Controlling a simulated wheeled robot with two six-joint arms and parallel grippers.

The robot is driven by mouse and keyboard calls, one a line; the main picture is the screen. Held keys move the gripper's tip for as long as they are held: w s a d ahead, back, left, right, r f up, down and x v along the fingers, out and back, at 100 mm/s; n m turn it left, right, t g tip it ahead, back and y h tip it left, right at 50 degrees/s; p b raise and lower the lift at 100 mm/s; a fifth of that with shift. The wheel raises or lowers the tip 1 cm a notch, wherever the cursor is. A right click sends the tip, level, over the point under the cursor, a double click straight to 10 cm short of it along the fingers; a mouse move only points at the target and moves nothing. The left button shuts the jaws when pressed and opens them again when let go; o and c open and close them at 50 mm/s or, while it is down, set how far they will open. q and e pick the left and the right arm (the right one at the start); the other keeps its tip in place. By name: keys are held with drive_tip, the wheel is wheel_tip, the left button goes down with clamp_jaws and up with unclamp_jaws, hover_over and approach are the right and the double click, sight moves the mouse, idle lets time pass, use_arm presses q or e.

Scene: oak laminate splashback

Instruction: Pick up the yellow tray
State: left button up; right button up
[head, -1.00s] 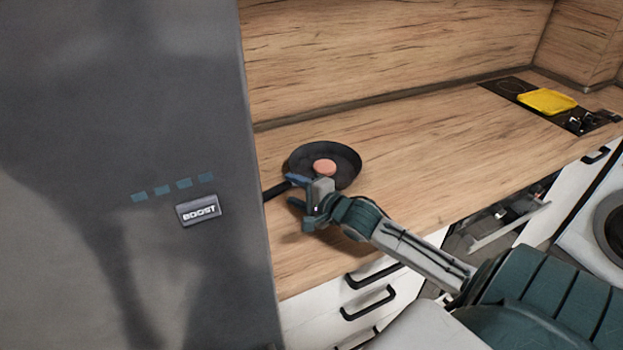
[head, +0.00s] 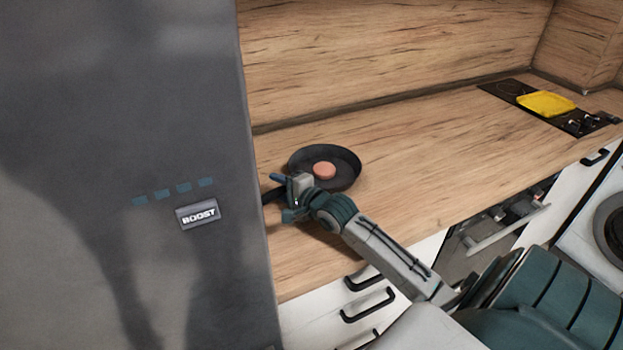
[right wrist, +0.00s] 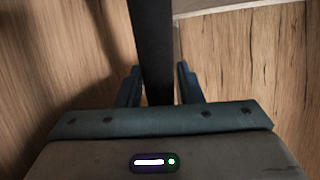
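The yellow tray (head: 547,104) lies flat on the black cooktop at the far right of the counter, well away from my right gripper. My right gripper (head: 281,196) is at the left end of the counter by the frying pan, its fingers spread. In the right wrist view, the dark pan handle (right wrist: 153,45) runs between the two open fingers (right wrist: 160,88); I cannot tell whether either finger touches it. My left gripper is not in view.
A black frying pan (head: 345,172) holds a round pinkish-brown patty (head: 324,171). A tall grey appliance panel (head: 130,90) stands close on the left. The wooden counter (head: 430,150) is clear between pan and cooktop (head: 505,88). A lower front (head: 500,222) stands open below.

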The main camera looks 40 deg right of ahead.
clamp_jaws()
drive_tip(key=shift+r, duration=0.1)
drive_tip(key=shift+w+r, duration=0.1)
